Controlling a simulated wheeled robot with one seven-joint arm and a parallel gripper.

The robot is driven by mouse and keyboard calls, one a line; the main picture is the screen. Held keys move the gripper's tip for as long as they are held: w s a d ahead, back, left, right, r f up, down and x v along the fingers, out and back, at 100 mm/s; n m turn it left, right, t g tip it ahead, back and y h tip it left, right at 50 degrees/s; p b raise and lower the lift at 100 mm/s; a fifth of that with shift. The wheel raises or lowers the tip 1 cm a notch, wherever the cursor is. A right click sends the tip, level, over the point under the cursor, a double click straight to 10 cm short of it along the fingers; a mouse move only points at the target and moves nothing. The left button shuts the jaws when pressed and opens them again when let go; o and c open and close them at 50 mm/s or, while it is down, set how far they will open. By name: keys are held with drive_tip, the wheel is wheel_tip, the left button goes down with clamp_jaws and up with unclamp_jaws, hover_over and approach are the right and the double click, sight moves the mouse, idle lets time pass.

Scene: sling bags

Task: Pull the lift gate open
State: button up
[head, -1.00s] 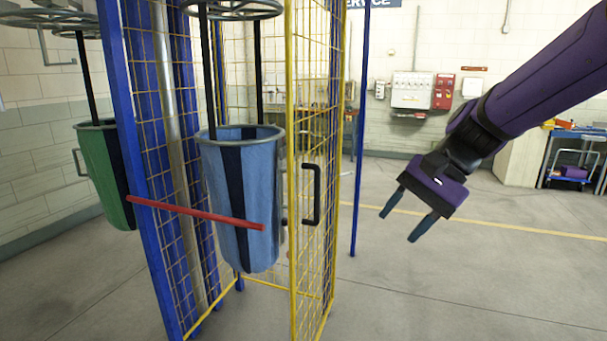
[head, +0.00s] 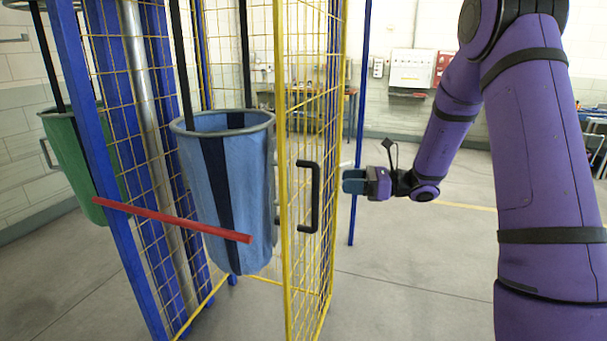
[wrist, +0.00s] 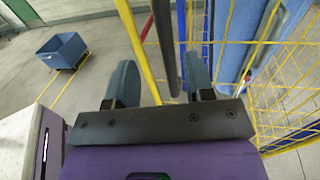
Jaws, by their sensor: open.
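The lift gate is a yellow wire-mesh panel (head: 284,265) standing upright on the right side of the blue-framed lift. Its black handle (head: 312,198) is upright on the gate's edge. My gripper (head: 350,181) is open, at about handle height, just right of the handle and apart from it in the head view. In the wrist view a dark upright bar that looks like the handle (wrist: 165,40) shows between the two fingers of my gripper (wrist: 163,75). I cannot tell how deep it lies between them. The fingers hold nothing.
A blue sling bag (head: 240,190) hangs inside the lift, with a red bar (head: 175,220) across its front. A green bag (head: 70,160) hangs at left. A blue post (head: 358,150) stands behind my gripper. A blue bin (wrist: 62,50) shows in the wrist view. Floor right of the gate is clear.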

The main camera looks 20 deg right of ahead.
drive_tip(key=x, duration=1)
drive_tip(key=shift+w+a, duration=0.25)
drive_tip(key=shift+w, duration=0.25)
clamp_jaws()
